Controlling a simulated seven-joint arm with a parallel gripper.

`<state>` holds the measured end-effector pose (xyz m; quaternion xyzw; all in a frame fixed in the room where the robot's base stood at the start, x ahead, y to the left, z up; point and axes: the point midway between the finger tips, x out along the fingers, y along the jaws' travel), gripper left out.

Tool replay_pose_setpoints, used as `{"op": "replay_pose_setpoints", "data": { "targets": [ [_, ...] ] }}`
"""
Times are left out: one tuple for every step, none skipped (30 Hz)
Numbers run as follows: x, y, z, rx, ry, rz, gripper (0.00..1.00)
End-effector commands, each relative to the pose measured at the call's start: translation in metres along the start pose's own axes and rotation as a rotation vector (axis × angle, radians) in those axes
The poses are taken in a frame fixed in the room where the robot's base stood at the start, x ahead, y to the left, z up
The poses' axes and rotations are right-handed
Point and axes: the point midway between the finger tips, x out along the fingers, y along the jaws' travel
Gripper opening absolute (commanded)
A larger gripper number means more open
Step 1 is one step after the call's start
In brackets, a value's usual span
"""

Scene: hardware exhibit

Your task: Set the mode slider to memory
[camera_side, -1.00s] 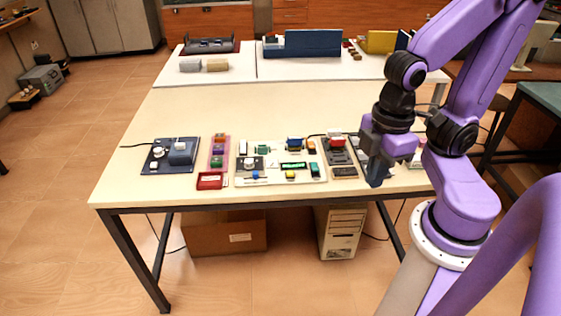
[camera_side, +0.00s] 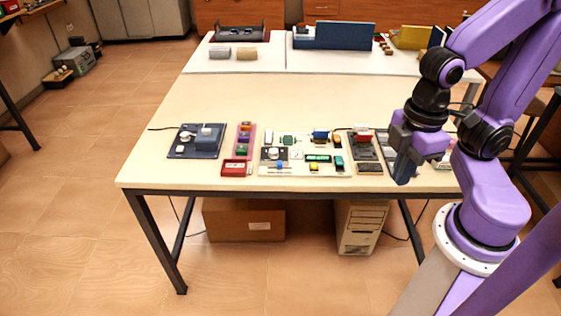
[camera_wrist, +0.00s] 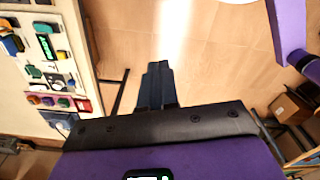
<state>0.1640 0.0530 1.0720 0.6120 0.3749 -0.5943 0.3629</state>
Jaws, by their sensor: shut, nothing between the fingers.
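The blue knob of a slider (camera_side: 280,165) shows on the pale control board (camera_side: 292,173), at its front edge, left of a yellow button. I take this to be the mode slider; its labels are too small to read. A small blue spot at the board's edge in the wrist view (camera_wrist: 71,83) looks like the same knob. My gripper (camera_side: 403,180) is shut and empty, pointing down near the table's front edge, well right of the slider and apart from it. In the wrist view the closed dark fingers (camera_wrist: 156,68) show against the floor.
Beside the slider are a black panel with a white dial (camera_side: 268,154), a green display (camera_side: 318,158) and a yellow button (camera_side: 314,167). A red tray (camera_side: 236,168) and a blue device (camera_side: 206,138) stand left. A grey device (camera_side: 363,150) lies between board and gripper.

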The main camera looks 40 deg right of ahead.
Motion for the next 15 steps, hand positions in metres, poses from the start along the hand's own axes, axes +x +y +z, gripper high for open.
{"op": "replay_pose_setpoints", "data": {
  "targets": [
    [0.000, 0.000, 0.000, 0.000, 0.000, 0.000, 0.00],
    [0.000, 0.000, 0.000, 0.000, 0.000, 0.000, 0.00],
    [0.000, 0.000, 0.000, 0.000, 0.000, 0.000, 0.00],
    [0.000, 0.000, 0.000, 0.000, 0.000, 0.000, 0.00],
    [0.000, 0.000, 0.000, 0.000, 0.000, 0.000, 0.00],
    [0.000, 0.000, 0.000, 0.000, 0.000, 0.000, 0.00],
    [0.000, 0.000, 0.000, 0.000, 0.000, 0.000, 0.03],
    [0.000, 0.000, 0.000, 0.000, 0.000, 0.000, 0.13],
    [0.000, 0.001, -0.001, 0.001, 0.000, 0.000, 0.26],
    [0.000, 0.002, -0.002, 0.003, 0.000, 0.000, 0.36],
    [-0.001, 0.003, -0.004, 0.006, -0.001, 0.000, 0.46],
    [-0.001, 0.006, -0.008, 0.010, -0.001, 0.001, 0.47],
    [-0.001, 0.009, -0.012, 0.015, -0.002, 0.001, 0.47],
    [-0.002, 0.012, -0.017, 0.020, -0.003, 0.002, 0.47],
    [-0.002, 0.018, -0.025, 0.029, -0.004, 0.002, 0.47]
  ]
}}
